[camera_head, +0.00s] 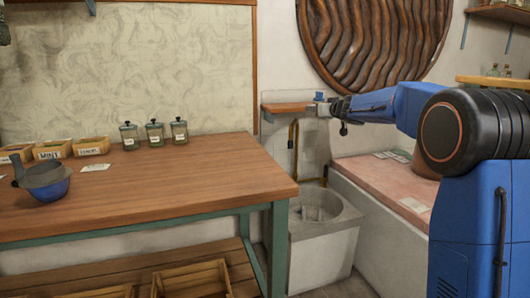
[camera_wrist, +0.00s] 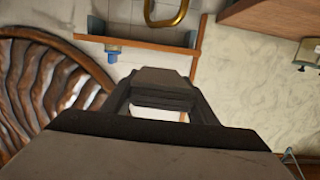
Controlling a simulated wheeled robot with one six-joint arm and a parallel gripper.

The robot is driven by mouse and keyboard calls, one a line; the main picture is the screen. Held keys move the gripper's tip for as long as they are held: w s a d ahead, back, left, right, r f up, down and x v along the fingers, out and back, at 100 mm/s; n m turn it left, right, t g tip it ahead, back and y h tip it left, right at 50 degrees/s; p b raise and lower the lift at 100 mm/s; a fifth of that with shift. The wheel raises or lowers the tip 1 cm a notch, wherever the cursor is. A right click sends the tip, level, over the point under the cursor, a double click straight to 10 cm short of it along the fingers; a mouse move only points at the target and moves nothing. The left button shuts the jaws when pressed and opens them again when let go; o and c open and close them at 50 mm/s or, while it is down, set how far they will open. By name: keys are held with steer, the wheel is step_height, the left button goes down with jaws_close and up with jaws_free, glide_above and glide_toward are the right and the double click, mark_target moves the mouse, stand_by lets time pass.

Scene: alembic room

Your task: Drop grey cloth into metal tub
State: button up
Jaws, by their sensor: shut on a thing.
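My gripper (camera_head: 328,107) is raised at the end of my outstretched arm, in front of the small wall shelf. In the wrist view, its fingers (camera_wrist: 162,90) are drawn together at the tips. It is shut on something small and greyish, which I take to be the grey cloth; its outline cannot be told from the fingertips. A grey basin, apparently the metal tub (camera_head: 346,222), stands on the floor below my gripper, right of the table. Its inside is partly in view, with a pale grey shape in it. My gripper is well above it.
A small wall shelf (camera_head: 287,107) with a blue item (camera_head: 319,97) is close to my gripper. A brass pipe (camera_head: 293,134) hangs beneath it. The wooden table (camera_head: 160,185) holds jars and a blue bowl (camera_head: 45,182). A pink-topped counter (camera_head: 375,172) stands right of the basin.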

steer(key=s+d+f+m+h, duration=0.1)
steer(key=s+f, duration=0.9)
steer(key=f, duration=1.4)
steer(key=s+d+f+m+h, duration=0.1)
steer(key=s+f, duration=0.8)
steer(key=f, duration=1.4)
steer(key=s+d+f+m+h, duration=0.1)
steer(key=s+d+f, duration=0.3)
steer(key=s+f, duration=0.6)
step_height(320, 180, down, 15)
steer(key=shift+s+d+r+t+h, duration=0.2)
steer(key=shift+s+t+h, duration=0.1)
steer(key=shift+h, duration=0.4)
